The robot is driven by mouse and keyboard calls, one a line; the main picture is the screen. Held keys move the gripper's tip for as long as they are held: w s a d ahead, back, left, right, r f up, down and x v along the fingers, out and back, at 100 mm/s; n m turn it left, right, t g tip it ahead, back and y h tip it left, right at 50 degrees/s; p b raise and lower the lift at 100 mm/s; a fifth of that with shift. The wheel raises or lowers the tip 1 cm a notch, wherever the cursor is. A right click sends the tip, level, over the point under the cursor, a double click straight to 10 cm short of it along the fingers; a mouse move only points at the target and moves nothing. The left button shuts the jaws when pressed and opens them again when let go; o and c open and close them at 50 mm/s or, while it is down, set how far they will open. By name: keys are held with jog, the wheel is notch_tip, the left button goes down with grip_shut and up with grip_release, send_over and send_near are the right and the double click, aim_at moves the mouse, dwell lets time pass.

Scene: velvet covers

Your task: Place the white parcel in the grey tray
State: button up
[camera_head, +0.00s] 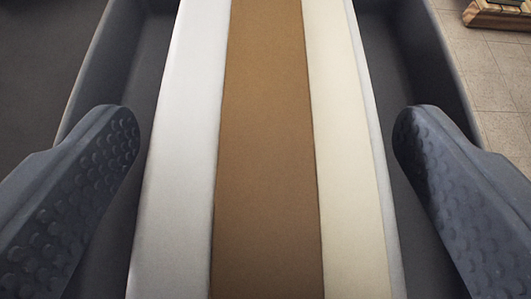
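The white parcel (185,130) fills the middle of the view, with a broad brown band (266,150) running along it. Its right part looks cream, with a thin paler edge beyond. The grey tray (447,75) shows on both sides of the parcel, with dark inner walls and raised rims. The parcel appears to lie inside the tray; its underside and near and far ends are out of sight. My gripper (267,135) is open, with one dark studded finger on each side of the parcel. Visible gaps separate both fingers from the parcel.
Pale tiled floor (492,65) shows to the right of the tray, with a wooden object (497,15) at the top right corner. A dark plain surface (40,60) lies to the left of the tray. The tray walls stand close to the fingers.

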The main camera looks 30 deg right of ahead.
jog(key=shift+r, duration=0.1)
jog(key=p+v, duration=0.1)
jog(key=v, duration=1)
jog(key=shift+s+a+r+p, duration=0.2)
jog(key=shift+s+a+p, duration=0.1)
jog(key=shift+s, duration=0.15)
jog(key=w+a+r+n+t+y, duration=0.15)
jog(key=a+r, duration=0.25)
jog(key=r, duration=0.6)
jog(key=w+a+r+n+t+y, duration=0.1)
jog(key=w+a+r+t+y, duration=0.15)
jog(key=r, duration=0.75)
jog(key=w+a+r+n+t+y, duration=0.15)
jog(key=a+r, duration=0.25)
jog(key=r, duration=0.6)
jog(key=s+a+r+n, duration=0.1)
jog(key=s+a+r, duration=0.1)
jog(key=s+r, duration=0.7)
jog(key=s+a+r+n+y, duration=0.1)
jog(key=s+a+r, duration=0.1)
jog(key=s+r, duration=0.6)
notch_tip(320, 180, up, 8)
jog(key=shift+s+a+f+n, duration=0.25)
jog(key=shift+s+n, duration=0.15)
